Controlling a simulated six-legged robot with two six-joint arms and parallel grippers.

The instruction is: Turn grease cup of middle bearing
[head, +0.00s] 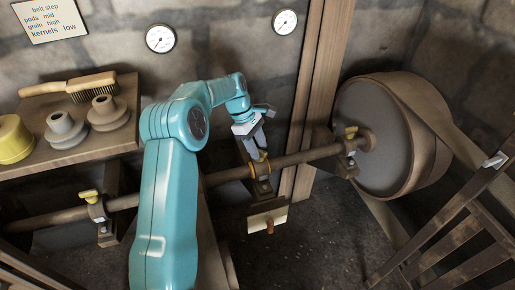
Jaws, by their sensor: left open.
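The middle bearing (262,187) holds the long shaft (300,158) near the centre of the head view. Its yellow grease cup (258,168) sits on top and is partly hidden by my gripper. My left gripper (259,153) points down over this cup, with its fingers open around or just above it; I cannot tell whether they touch it. Other yellow grease cups show on the left bearing (90,196) and on the right bearing (351,131). My right gripper is not in view.
A large belt pulley (375,135) stands at the right end of the shaft. A wooden shelf (30,110) with a brush (75,86), grey stepped pieces and a yellow pot (13,139) is at left. A slatted wooden frame (450,235) stands at lower right.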

